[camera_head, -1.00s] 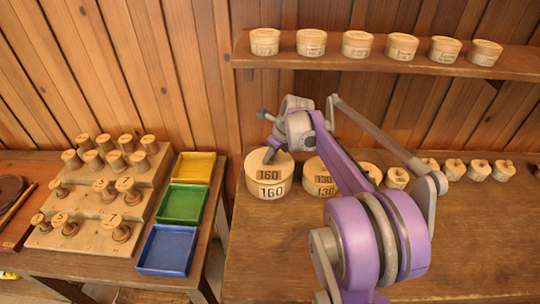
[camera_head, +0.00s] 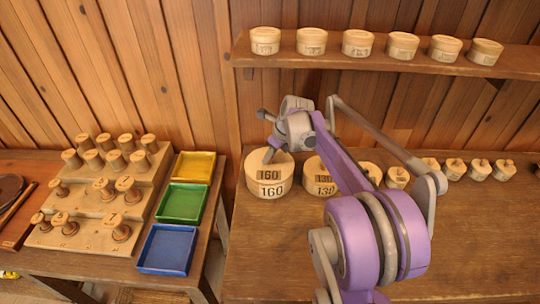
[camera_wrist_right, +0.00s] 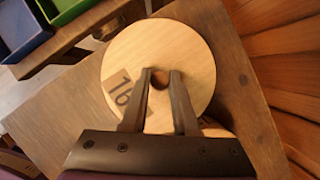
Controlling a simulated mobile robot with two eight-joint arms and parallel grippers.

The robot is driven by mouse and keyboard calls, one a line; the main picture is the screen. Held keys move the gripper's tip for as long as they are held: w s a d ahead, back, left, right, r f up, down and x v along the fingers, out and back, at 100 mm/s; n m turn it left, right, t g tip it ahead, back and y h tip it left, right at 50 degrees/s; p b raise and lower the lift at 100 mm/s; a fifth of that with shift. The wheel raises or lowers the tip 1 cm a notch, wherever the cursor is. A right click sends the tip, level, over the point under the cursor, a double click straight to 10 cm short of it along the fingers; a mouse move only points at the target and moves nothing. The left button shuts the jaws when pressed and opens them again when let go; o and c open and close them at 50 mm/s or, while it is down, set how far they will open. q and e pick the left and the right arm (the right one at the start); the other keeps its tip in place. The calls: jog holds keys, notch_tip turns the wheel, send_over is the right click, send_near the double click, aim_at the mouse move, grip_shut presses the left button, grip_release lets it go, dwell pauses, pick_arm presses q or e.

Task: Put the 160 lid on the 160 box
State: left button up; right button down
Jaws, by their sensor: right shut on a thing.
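The 160 box (camera_head: 284,188) is a round pale wooden box at the left end of the row on the right-hand bench, with 160 printed on its side. The 160 lid (camera_head: 256,168) is a pale disc with a darker 160 label, level over the box top; no gap shows between them, though full seating cannot be told. My right gripper (camera_head: 270,157) is over the lid. In the right wrist view, its fingers (camera_wrist_right: 160,80) are shut on the small knob at the middle of the lid (camera_wrist_right: 190,50). The lid hides most of the box there. My left gripper is not in view.
The 130 box (camera_head: 320,188) stands close to the right, with several smaller lidded boxes beyond. Several tins line the shelf (camera_head: 380,58) above. Left are yellow, green (camera_head: 184,204) and blue trays and a stepped spool rack (camera_head: 80,205). The bench front (camera_head: 265,250) is clear.

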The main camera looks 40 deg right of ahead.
jog(key=shift+c, duration=1)
grip_release()
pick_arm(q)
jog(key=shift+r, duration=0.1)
pick_arm(e)
jog(key=shift+r, duration=0.1)
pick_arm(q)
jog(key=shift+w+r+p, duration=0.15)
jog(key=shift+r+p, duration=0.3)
pick_arm(e)
jog(key=shift+r, duration=0.7)
